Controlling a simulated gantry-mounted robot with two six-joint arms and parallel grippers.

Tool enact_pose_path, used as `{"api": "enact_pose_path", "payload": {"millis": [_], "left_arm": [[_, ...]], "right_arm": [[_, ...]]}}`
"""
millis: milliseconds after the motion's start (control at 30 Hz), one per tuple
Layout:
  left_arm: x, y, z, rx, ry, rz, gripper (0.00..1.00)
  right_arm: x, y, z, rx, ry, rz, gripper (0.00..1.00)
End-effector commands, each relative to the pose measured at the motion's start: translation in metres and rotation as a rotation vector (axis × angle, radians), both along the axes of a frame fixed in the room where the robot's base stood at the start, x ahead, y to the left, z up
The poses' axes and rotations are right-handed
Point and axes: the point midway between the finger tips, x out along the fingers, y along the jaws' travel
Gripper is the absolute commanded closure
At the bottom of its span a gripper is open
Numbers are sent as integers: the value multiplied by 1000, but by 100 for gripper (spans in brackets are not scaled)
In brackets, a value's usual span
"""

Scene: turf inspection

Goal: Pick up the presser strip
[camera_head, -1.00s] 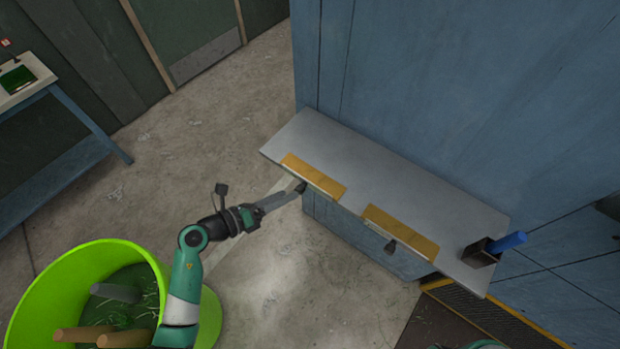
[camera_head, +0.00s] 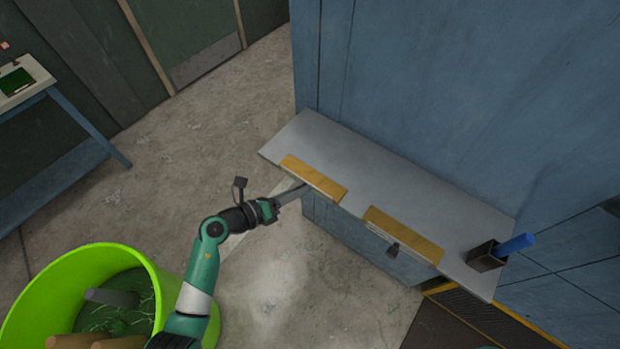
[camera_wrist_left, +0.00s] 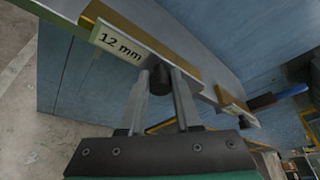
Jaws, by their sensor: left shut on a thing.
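Two yellow presser strips lie along the front edge of a grey shelf, a left one (camera_head: 313,177) and a right one (camera_head: 403,233). A dark knob (camera_head: 392,249) hangs at the right strip's front. My left gripper (camera_head: 302,188) is at the front edge of the left strip. In the left wrist view, its fingers (camera_wrist_left: 161,82) are shut on a dark knob (camera_wrist_left: 160,76) just under a label reading "12 mm" (camera_wrist_left: 120,45). The left strip appears to rest on the shelf still. My right gripper is out of view.
The grey shelf (camera_head: 400,180) juts from a blue wall panel. A dark holder (camera_head: 485,257) with a blue-handled item (camera_head: 516,244) stands at its right end. A lime green tub (camera_head: 168,283) with rods stands at lower left. A bench (camera_head: 25,90) is at far left.

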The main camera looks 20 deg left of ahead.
Motion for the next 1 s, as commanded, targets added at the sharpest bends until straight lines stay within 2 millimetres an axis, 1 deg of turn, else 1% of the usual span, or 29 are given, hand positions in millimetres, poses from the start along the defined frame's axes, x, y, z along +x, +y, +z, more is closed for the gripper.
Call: {"api": "enact_pose_path", "payload": {"millis": [33,67,533,667,767,867,967,1000], "left_arm": [[0,0,0,0,0,0,96],[0,0,0,0,0,0,100],[0,0,1,0,-2,0,100],[0,0,7,-1,-3,0,100],[0,0,18,0,-3,0,100],[1,0,37,-1,-5,0,100],[-16,-7,61,0,-4,-1,100],[-24,-10,73,1,-6,-1,100]], "right_arm": [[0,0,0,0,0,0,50],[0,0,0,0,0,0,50],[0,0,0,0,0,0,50],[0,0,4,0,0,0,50],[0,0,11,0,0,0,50],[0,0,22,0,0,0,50],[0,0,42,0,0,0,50],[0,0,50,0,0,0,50]]}}
